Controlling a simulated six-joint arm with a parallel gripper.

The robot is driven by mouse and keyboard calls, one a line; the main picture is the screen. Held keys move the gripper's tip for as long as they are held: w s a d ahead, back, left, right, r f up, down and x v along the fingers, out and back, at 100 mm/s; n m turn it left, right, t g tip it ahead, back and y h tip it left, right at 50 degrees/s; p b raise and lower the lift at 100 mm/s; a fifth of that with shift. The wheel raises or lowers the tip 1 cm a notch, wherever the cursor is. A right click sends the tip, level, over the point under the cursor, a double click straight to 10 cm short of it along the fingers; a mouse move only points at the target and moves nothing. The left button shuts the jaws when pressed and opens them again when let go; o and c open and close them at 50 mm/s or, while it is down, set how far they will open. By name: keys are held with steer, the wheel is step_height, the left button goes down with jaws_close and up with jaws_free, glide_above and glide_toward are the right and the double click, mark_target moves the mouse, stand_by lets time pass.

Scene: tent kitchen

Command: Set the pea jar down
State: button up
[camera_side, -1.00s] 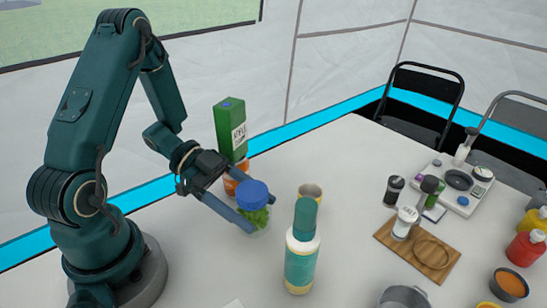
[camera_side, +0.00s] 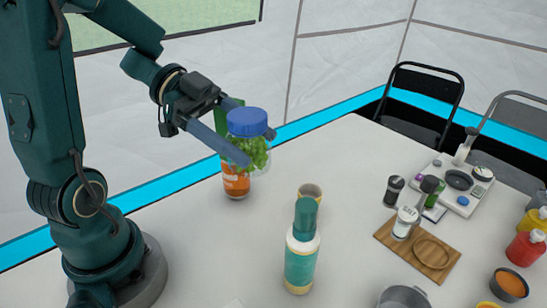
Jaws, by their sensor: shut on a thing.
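The pea jar (camera_side: 256,151) is a clear jar of green peas with a blue lid (camera_side: 247,122). My gripper (camera_side: 240,136) is shut on it, with a blue finger across its near side. The jar is upright and appears raised above the white table (camera_side: 185,250). It overlaps the upper part of an orange jar (camera_side: 236,184) in the picture; I cannot tell the gap between them.
A teal-and-cream bottle (camera_side: 301,262) and a tan cup (camera_side: 311,191) stand to the right of the orange jar. A wooden board (camera_side: 385,236) with a shaker (camera_side: 405,223) lies farther right. Bare table lies at the front left.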

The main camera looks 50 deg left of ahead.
mark_target(244, 112)
steer(key=shift+r, duration=0.75)
steer(key=r, duration=0.4)
steer(key=shift+w+a+r, duration=0.15)
steer(key=shift+a+r, duration=0.05)
steer(key=shift+r, duration=0.2)
steer(key=w+a+n+t+y, duration=0.15)
steer(key=w+a, duration=0.25)
steer(key=a, duration=0.6)
steer(key=w+a+n+t, duration=0.2)
steer(key=w+a, duration=0.2)
steer(key=a, duration=0.6)
step_height(244, 112, down, 12)
steer(key=shift+m+g, duration=0.25)
steer(key=shift+g, duration=0.2)
steer(key=x, duration=0.4)
steer(key=a+f+x, duration=0.1)
steer(key=x, duration=0.3)
steer(key=f+x, duration=0.1)
steer(key=x, duration=0.4)
steer(key=shift+w+a+f, duration=0.1)
steer(key=shift+w+f, duration=0.1)
steer(key=shift+f, duration=1.9)
steer(key=shift+f+y, duration=0.1)
steer(key=shift+y, duration=0.15)
